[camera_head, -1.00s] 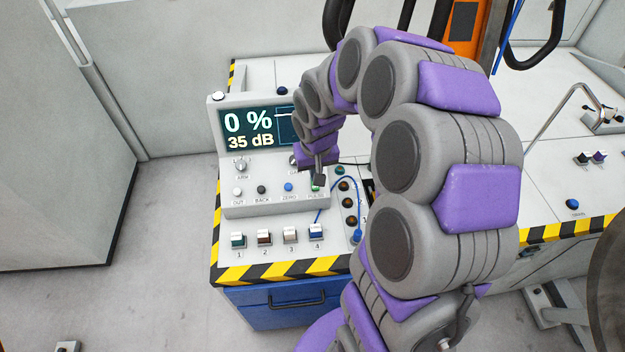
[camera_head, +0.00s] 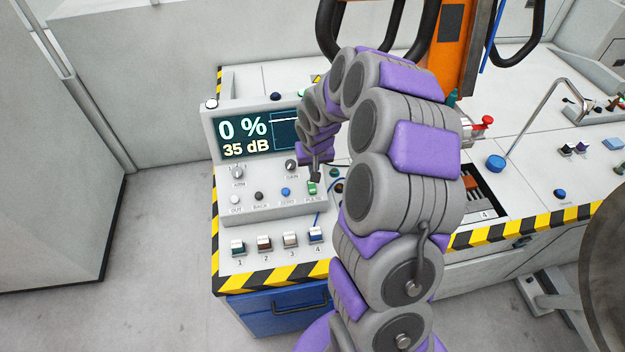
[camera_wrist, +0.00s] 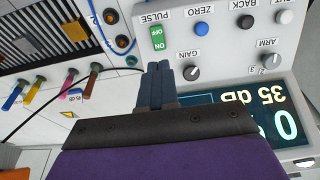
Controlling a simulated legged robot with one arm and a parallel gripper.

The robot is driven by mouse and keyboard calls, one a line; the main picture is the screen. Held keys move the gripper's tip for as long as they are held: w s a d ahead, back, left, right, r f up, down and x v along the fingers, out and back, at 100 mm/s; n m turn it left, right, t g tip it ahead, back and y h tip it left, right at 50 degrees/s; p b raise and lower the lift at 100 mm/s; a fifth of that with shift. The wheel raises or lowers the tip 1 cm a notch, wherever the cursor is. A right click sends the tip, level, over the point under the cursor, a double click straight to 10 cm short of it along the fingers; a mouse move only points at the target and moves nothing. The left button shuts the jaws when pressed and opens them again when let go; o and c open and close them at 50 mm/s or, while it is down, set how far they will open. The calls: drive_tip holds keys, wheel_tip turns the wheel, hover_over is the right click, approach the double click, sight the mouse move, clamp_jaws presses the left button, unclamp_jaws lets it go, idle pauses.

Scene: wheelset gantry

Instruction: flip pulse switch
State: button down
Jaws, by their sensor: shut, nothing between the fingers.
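The pulse switch (camera_head: 312,188) is a small green rocker at the right end of the console's lower row, above the PULSE label. In the wrist view the switch (camera_wrist: 158,38) appears upside down, with ON and OFF lettering on it. My gripper (camera_head: 315,176) is shut and empty, just above the switch in the head view. In the wrist view my gripper's fingertips (camera_wrist: 160,67) lie just below the switch in the picture, with a small gap showing. I cannot tell their height over the panel. The display (camera_head: 258,135) reads 0 % and 35 dB.
Close by are the GAIN knob (camera_wrist: 192,73) and the blue ZERO button (camera_wrist: 201,28). The BACK button (camera_head: 258,196), OUT button (camera_head: 235,200) and ARM knob (camera_head: 238,172) are further left. Several coloured plugs and a cable lie beside my gripper in the wrist view.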

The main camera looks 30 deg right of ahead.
sight(311, 189)
drive_tip(key=b+x, duration=0.2)
drive_tip(key=x, duration=1)
drive_tip(key=shift+d+f, duration=0.15)
drive_tip(key=shift+f, duration=0.05)
drive_tip(key=shift+w+f, duration=0.25)
drive_tip(key=shift+f, duration=0.3)
